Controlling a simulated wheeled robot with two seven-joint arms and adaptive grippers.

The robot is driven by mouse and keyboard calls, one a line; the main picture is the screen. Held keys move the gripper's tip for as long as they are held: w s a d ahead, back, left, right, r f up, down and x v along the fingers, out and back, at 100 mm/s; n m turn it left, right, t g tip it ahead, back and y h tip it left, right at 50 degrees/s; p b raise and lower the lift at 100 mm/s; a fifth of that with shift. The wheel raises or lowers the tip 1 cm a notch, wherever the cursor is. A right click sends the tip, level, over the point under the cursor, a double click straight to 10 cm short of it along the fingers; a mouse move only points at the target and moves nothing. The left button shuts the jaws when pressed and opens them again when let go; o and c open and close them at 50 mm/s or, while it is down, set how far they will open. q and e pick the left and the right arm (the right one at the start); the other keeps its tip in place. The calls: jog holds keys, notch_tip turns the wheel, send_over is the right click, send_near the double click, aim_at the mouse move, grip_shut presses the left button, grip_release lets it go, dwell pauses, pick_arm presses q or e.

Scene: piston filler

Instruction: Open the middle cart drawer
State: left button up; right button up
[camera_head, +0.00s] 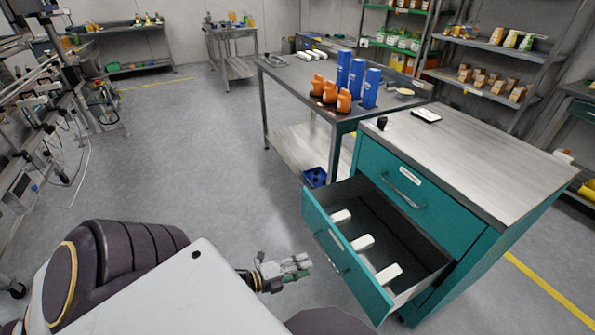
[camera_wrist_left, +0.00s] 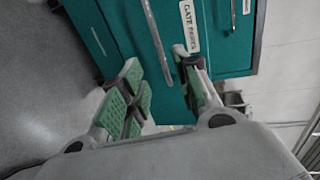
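My right gripper is out of view.
A steel table (camera_head: 300,75) with blue and orange bottles stands behind the cart. A blue bin (camera_head: 315,177) is near the open drawer's far corner. Shelves (camera_head: 490,75) line the back right. The grey floor (camera_head: 200,150) at centre left is clear.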

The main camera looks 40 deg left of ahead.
pick_arm(q)
jog(key=shift+s+a+r, duration=0.1)
jog(key=shift+s+a, duration=0.1)
jog(key=shift+s, duration=0.3)
jog(key=shift+w, duration=0.1)
dwell(0.4)
